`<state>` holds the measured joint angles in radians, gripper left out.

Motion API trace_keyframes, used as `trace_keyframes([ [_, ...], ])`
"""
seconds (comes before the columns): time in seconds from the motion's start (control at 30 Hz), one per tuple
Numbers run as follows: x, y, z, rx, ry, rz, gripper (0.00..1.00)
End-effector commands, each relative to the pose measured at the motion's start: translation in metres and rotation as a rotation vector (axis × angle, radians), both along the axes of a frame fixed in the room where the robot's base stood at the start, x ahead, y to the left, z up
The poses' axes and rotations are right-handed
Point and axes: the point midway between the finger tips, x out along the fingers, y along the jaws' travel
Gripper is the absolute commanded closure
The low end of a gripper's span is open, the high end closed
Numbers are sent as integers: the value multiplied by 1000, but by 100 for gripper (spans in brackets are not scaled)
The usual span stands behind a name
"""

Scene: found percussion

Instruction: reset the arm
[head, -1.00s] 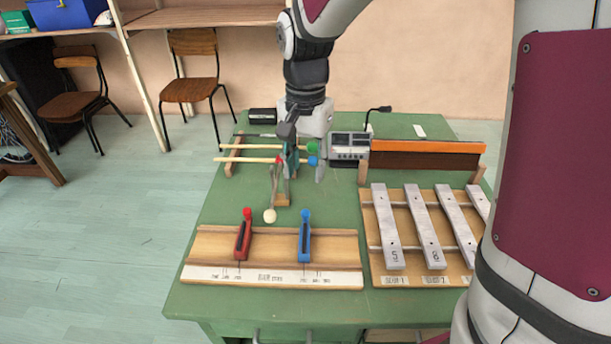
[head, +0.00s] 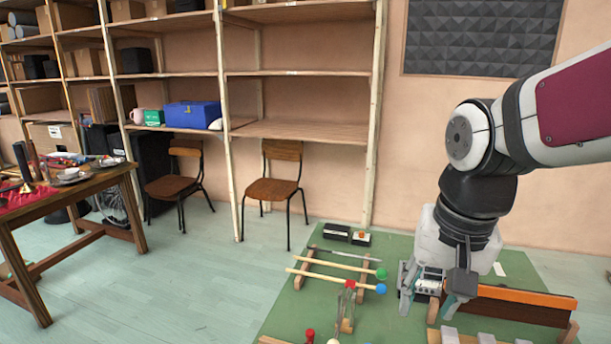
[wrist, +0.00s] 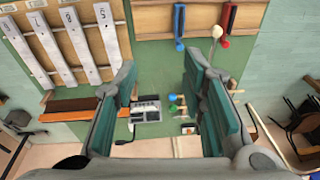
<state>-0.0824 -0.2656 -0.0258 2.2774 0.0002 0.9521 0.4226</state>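My gripper (head: 430,292) is raised over the green table, to the right of the mallet rack. Its two fingers are spread apart in the wrist view (wrist: 160,110), with nothing held between them. My arm reaches in from the right side of the head view. A grey box-like device (wrist: 146,111) shows beyond the gap between the fingers in the wrist view. In the head view it is partly hidden behind the gripper.
Mallets with green (head: 381,273) and blue (head: 381,289) heads lie on the rack. An orange-topped wooden barrier (head: 520,295) stands right of the gripper. Metal bars (wrist: 85,45) and red (wrist: 226,20) and blue (wrist: 179,22) clips lie on boards.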

Motion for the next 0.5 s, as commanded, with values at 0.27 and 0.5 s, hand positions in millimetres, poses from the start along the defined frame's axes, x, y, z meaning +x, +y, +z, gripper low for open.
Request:
trace_keyframes([
  [0.27,-96,-15,54,-64,-128,220,62],
  [0.5,-138,-20,64,-114,-181,333,62],
])
